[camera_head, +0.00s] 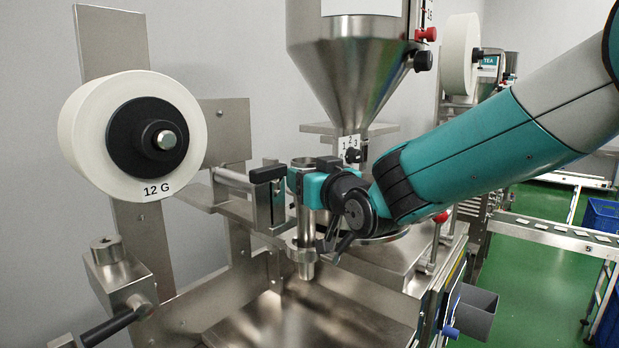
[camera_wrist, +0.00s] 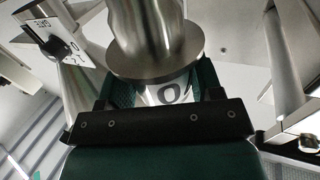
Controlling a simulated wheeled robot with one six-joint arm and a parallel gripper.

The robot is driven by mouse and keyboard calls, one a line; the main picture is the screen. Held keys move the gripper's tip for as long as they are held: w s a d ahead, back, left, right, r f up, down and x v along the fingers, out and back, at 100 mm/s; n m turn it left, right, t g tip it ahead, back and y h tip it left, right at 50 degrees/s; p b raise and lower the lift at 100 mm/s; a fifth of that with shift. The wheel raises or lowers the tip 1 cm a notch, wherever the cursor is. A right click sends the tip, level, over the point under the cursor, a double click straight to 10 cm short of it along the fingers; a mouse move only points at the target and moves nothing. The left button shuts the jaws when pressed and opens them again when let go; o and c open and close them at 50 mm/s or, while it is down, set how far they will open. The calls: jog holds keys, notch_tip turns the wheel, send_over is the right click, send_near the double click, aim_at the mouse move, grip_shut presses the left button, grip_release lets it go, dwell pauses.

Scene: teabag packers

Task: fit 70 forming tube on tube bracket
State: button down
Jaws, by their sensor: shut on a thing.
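The steel forming tube (camera_head: 306,218) stands upright in the head view, and my gripper (camera_head: 303,186) is shut on its upper part. In the wrist view the jaws (camera_wrist: 160,105) close with green pads on the tube's banded part, marked with what looks like a 0 (camera_wrist: 169,94). A wide round flange (camera_wrist: 155,66) sits against this part. A steel ring (camera_head: 302,250) surrounds the tube's lower part, and a short end shows below it. I cannot tell whether this ring is the tube bracket or part of the tube, nor whether the tube is seated.
A white film reel (camera_head: 95,135) marked 12 G is at the left. A steel hopper (camera_head: 350,65) hangs above and behind my gripper. A black-handled clamp (camera_head: 268,175) stands close left of the tube. A steel tray (camera_head: 290,320) lies below, looking empty.

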aim_at(311, 231)
jog(key=shift+f+b, duration=5.35)
jog(key=shift+c, duration=1)
grip_release()
jog(key=b+v, duration=0.4)
jog(key=v, duration=1.3)
jog(key=shift+s, duration=0.2)
jog(key=shift+d, duration=0.1)
jog(key=s+d+f+g+h+p, duration=0.2)
jog(key=s+d+f+g+p, duration=0.1)
jog(key=s+g, duration=0.4)
jog(key=s+d+f+n+g+h+p, duration=0.1)
jog(key=s+d+f+g+h+p, duration=0.2)
jog(key=s, duration=1)
notch_tip(311, 231, down, 3)
jog(key=d+g, duration=0.1)
jog(key=g, duration=0.4)
jog(key=shift+d+f, duration=0.2)
jog(key=shift+d, duration=0.1)
